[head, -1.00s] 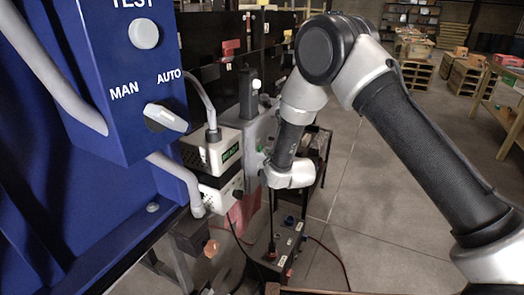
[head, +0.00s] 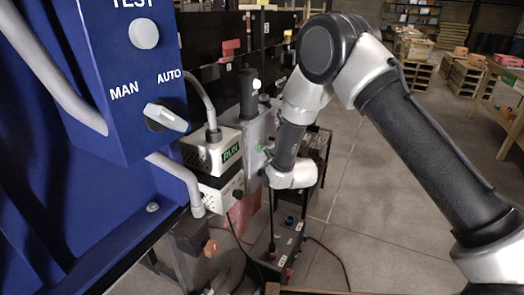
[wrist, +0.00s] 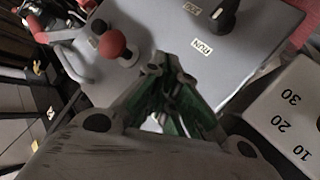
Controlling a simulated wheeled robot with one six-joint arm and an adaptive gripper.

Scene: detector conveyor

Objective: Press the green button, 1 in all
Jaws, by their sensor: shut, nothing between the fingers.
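In the wrist view my gripper (wrist: 160,66) is shut and empty, its fingertips over a grey control panel (wrist: 225,75) near a "RUN" label (wrist: 201,46). Green shows between and behind the fingers; I cannot tell how much of it is the green button, or whether the tips touch it. The fingertips are largely hidden there. A display (head: 231,152) beside the box reads "RUN" in green.
A red ball knob (wrist: 112,43) and a black selector knob (wrist: 223,15) stand on the panel near my gripper. A white scale block (wrist: 292,118) is at the right. In the head view a blue cabinet (head: 90,200) fills the left; open floor (head: 400,240) lies right.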

